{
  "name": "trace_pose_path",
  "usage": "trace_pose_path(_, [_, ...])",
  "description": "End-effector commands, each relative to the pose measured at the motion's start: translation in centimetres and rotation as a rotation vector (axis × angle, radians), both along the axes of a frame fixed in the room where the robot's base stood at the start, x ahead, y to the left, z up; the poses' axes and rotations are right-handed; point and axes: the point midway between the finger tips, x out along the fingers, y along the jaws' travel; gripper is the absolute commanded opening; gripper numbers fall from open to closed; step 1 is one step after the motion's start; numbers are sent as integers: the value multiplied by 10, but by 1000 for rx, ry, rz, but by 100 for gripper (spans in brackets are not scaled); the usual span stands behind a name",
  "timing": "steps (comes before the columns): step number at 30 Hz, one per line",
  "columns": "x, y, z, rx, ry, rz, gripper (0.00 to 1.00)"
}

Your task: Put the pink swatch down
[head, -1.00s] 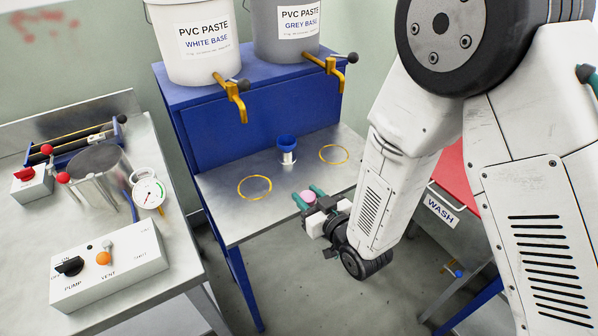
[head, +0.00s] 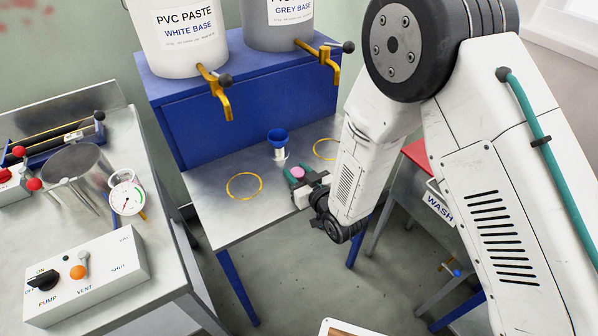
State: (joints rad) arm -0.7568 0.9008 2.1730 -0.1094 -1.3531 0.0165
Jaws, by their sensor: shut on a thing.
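The pink swatch (head: 297,172) is a small round pink piece between the green-tipped fingers of my gripper (head: 298,176). My gripper is shut on it, over or just in front of the right front part of the metal shelf (head: 218,218). I cannot tell whether the swatch touches the shelf. A yellow ring (head: 244,187) is marked on the shelf to the left, and a second yellow ring (head: 325,149) to the right is partly hidden by my arm.
A white paste bucket (head: 183,38) and a grey paste bucket (head: 277,22) with yellow taps stand on the blue cabinet (head: 240,100). At left are a pump control box (head: 85,277), a gauge (head: 126,192) and a metal pot (head: 78,170). A WASH station (head: 437,203) stands at right.

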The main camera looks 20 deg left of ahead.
Motion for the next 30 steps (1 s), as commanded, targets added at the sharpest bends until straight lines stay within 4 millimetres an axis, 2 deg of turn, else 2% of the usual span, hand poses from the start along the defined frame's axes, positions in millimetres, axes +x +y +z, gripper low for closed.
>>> trace_pose_path(8, [1,-2,-3,0,0,-2,15])
trace_pose_path(9, [1,-2,-2,0,0,-3,47])
trace_pose_path(10, [1,-2,-2,0,0,-3,56])
trace_pose_path(11, [1,-2,-2,0,0,-3,58])
trace_pose_path(21, [1,-4,2,0,0,-5,58])
trace_pose_path(26, [-14,-21,4,-2,2,-5,58])
trace_pose_path(30, [-34,-45,9,-2,2,-4,58])
